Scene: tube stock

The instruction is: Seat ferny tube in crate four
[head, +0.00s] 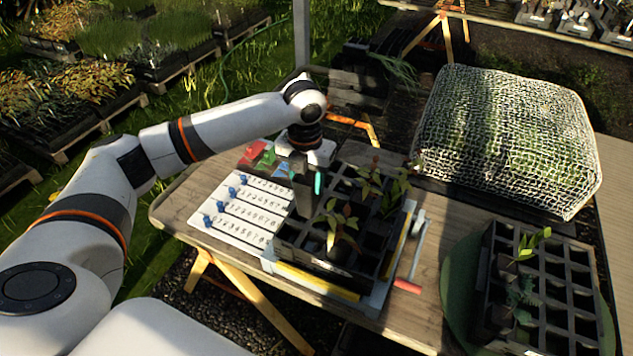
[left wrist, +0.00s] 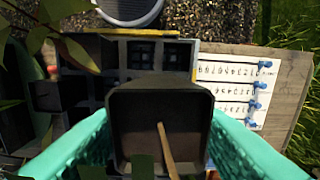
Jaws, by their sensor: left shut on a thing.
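My left gripper (head: 306,185) is shut on a black square tube (head: 303,200), held upright at the left side of the black crate on the table (head: 318,262). In the left wrist view the teal fingers (left wrist: 160,130) flank this tube (left wrist: 160,88), and a tan stem (left wrist: 166,145) rises from it. Its leaves are mostly hidden, so I cannot tell whether it is ferny. I also cannot tell whether its base is inside a cell. A feathery dark green plant (head: 521,293) stands in the right crate (head: 571,318). No crate number is readable. My right gripper is out of view.
Reddish-leaved plants (head: 341,222) fill some table crate cells; others are empty. A white numbered board (head: 235,215) with blue pegs lies left of it. A red-handled tool (head: 408,285) lies right. A mesh-covered box (head: 505,135) stands behind. The right crate sits on a green disc (head: 459,285).

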